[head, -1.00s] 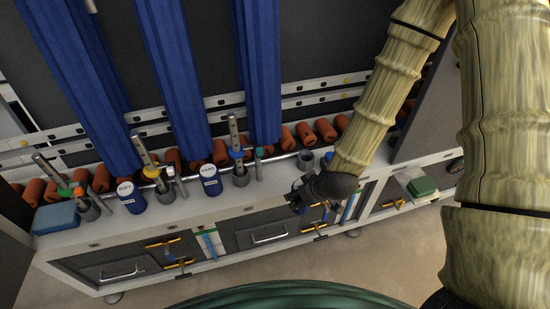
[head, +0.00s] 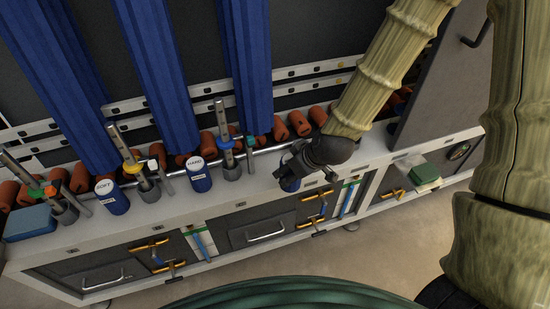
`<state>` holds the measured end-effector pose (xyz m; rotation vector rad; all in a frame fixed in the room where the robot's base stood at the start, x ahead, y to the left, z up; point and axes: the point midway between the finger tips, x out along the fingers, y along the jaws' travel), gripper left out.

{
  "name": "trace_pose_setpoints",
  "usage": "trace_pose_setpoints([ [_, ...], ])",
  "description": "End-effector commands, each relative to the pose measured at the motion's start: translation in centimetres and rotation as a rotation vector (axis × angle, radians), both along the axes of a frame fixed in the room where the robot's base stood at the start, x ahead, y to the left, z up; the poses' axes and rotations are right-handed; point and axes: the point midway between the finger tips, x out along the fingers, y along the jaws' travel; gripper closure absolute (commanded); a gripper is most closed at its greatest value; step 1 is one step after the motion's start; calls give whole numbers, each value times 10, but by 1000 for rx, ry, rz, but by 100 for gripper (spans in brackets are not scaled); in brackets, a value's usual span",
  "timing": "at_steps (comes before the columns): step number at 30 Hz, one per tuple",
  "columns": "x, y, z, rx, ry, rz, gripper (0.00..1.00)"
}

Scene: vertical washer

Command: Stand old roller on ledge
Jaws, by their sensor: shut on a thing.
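My gripper (head: 298,172) is at the white ledge (head: 245,192), right of the blue HARD cylinder. It is shut on a small dark blue piece (head: 290,185), which shows low at the fingers and is mostly hidden by them. Whether this piece touches the ledge, and whether it is the old roller, I cannot tell. A blue cylinder marked SOFT (head: 116,203) and one marked HARD (head: 199,181) stand on the ledge to the left. Several orange-brown rollers (head: 281,131) line the back of the ledge.
Grey holders with upright metal rods, one with a blue collar (head: 226,143), stand along the ledge. A blue sponge (head: 30,224) lies at its left end. Tall blue panels (head: 247,65) rise behind. A green block (head: 424,174) sits on the lower shelf at right.

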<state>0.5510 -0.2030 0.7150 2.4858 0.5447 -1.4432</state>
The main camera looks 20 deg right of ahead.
Motion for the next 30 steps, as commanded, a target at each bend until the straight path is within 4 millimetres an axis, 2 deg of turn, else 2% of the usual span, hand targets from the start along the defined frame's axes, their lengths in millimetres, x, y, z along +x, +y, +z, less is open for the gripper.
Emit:
trace_pose_setpoints([
  [2, 3, 0, -5, -2, -4, -1, 74],
  [23, 14, 0, -3, 1, -4, -5, 74],
  [30, 51, 3, -4, 2, -2, -5, 74],
])
